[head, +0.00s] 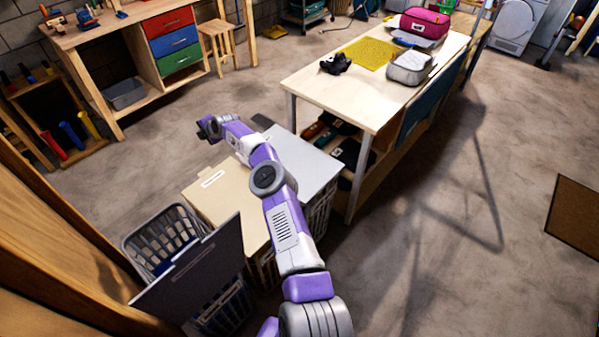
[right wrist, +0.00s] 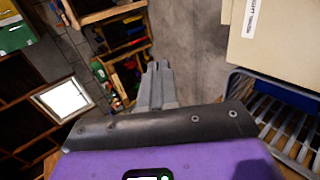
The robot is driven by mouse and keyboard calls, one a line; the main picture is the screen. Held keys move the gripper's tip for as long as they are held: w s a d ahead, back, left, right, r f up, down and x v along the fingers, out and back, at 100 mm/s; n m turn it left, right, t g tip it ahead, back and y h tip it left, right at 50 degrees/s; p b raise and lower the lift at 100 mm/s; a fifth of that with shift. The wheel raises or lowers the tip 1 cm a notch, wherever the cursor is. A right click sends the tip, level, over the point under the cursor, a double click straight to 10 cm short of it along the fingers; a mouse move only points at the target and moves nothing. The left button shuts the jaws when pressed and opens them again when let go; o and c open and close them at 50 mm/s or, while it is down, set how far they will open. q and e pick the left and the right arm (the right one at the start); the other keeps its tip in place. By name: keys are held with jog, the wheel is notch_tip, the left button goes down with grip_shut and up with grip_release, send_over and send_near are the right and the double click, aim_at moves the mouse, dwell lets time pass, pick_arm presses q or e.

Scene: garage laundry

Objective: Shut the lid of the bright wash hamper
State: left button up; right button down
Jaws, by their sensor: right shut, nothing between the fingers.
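A row of hampers stands below my right arm in the head view. The left one is a grey slatted basket (head: 133,243) with its dark grey lid (head: 195,272) raised, and something blue lies inside. Beside it is a hamper with a closed beige lid (head: 212,196), then one with a flat pale grey lid (head: 318,172). I cannot read the labels to tell which is the bright one. My right gripper (head: 204,129) is shut and empty, beyond the hampers. The right wrist view shows its fingers (right wrist: 158,84), clear of the beige lid (right wrist: 278,45) and the open basket (right wrist: 250,84). My left gripper is out of view.
A wooden table (head: 320,85) with bags and a yellow mat stands behind the hampers to the right. A workbench (head: 112,42) with coloured drawers is at the back left. A wooden panel (head: 50,235) borders the open basket on the left. Floor beyond the hampers is clear.

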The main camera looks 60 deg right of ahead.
jog(key=shift+r, duration=0.15)
notch_tip(320, 180, up, 14)
jog(key=p, duration=0.3)
jog(key=shift+f, duration=0.2)
